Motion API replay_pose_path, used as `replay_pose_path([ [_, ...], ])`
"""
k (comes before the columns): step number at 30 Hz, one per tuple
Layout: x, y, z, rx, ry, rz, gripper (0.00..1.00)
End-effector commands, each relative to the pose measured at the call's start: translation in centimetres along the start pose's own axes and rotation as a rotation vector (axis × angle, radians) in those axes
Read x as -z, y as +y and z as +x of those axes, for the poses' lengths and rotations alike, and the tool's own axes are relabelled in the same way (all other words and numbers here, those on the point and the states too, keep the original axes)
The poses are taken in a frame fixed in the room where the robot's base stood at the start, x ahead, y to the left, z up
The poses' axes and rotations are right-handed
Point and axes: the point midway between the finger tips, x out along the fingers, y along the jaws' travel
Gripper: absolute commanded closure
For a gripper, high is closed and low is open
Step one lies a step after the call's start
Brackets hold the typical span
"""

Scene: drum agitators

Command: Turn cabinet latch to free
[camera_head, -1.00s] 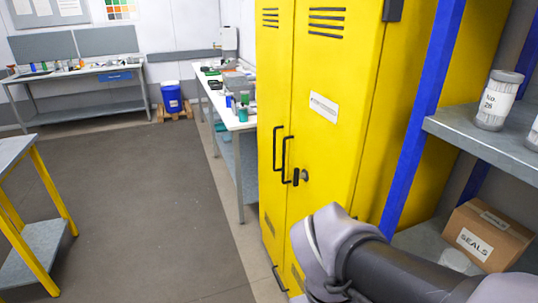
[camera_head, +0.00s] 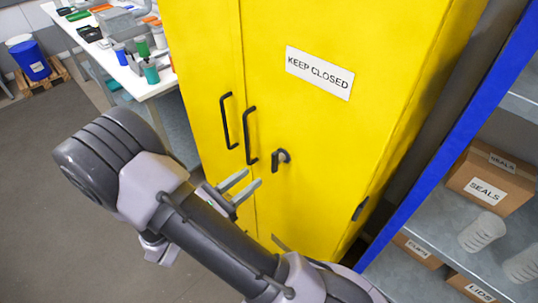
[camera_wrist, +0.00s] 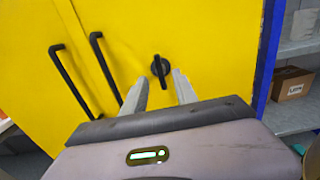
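The yellow cabinet (camera_head: 330,125) has both doors closed, with a "KEEP CLOSED" label on the right door. The dark cabinet latch (camera_head: 281,157) is a small turn knob on the right door, right of the two black bar handles. In the wrist view the latch (camera_wrist: 160,67) appears with its grip close to upright, just beyond my fingertips. My gripper (camera_head: 252,180) is open and empty, with its fingers pointing at the door slightly left of and below the latch in the head view. In the wrist view my gripper (camera_wrist: 160,80) has its fingers apart, apparently not touching the latch.
A blue-framed shelf (camera_head: 450,145) with boxes and white containers stands close at the right. A white workbench (camera_head: 150,85) with tools stands behind the cabinet's left side. A blue drum (camera_head: 31,62) stands at the far left. Floor at the left is clear.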

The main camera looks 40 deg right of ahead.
Motion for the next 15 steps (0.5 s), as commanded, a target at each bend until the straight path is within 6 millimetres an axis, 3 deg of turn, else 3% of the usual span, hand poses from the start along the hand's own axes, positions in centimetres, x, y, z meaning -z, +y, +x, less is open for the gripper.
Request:
replay_pose_path([
  [6,0.3,-0.1,6.5,0.007,0.002,0.001,0.65],
  [10,0.2,-0.1,9.1,0.005,0.002,0.002,0.65],
  [15,0.1,-0.1,10.8,0.002,0.002,0.001,0.65],
])
